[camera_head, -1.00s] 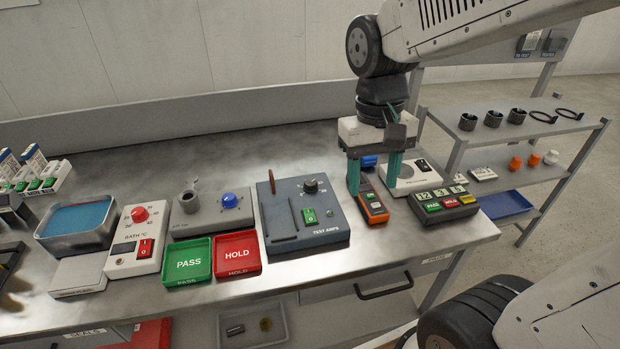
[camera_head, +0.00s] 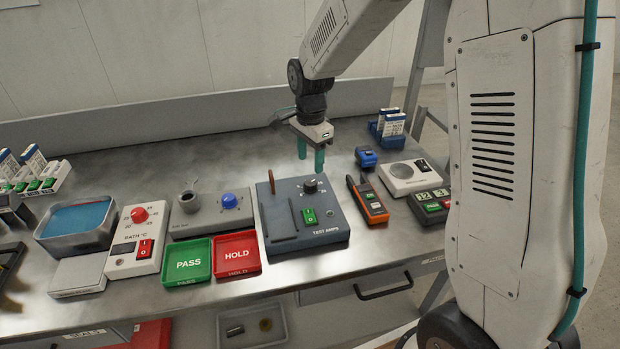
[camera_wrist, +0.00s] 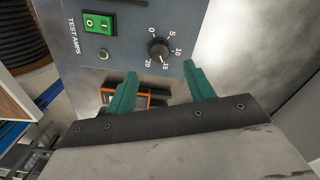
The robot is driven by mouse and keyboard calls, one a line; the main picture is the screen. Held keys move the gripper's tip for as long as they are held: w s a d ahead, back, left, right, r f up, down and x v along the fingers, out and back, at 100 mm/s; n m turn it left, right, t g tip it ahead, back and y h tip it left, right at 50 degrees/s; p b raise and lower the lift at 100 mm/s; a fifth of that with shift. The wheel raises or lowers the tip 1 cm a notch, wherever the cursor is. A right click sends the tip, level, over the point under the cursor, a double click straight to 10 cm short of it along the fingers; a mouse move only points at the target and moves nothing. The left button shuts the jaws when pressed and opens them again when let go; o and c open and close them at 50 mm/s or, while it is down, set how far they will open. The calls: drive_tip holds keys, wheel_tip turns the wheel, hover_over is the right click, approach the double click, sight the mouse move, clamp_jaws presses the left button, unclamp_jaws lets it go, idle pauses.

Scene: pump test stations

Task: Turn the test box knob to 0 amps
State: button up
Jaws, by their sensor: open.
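The test box (camera_head: 282,232), a dark grey "TEST AMPS" unit, sits on the bench in the middle of the head view. Its black knob (camera_head: 310,186) is at the top right of its face. In the wrist view the knob (camera_wrist: 158,49) shows inside a scale from 0 to 20; I cannot read its pointer surely. A green switch (camera_wrist: 98,23) is beside it. My gripper (camera_head: 311,158) is open and empty, just above the knob in the head view. In the wrist view its teal fingers (camera_wrist: 160,70) are apart, with the knob beyond the gap between them, not touched.
An orange meter (camera_head: 373,204) lies right of the test box, near a blue item (camera_head: 366,157) and a white speaker-like box (camera_head: 406,177). Green PASS (camera_head: 188,263) and red HOLD (camera_head: 237,253) trays are at the left front. Bench behind the test box is clear.

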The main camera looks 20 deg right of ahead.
sight(310, 182)
wheel_tip(310, 182, down, 7)
drive_tip(key=shift+f, duration=0.1)
idle(0.3)
drive_tip(key=c, duration=1)
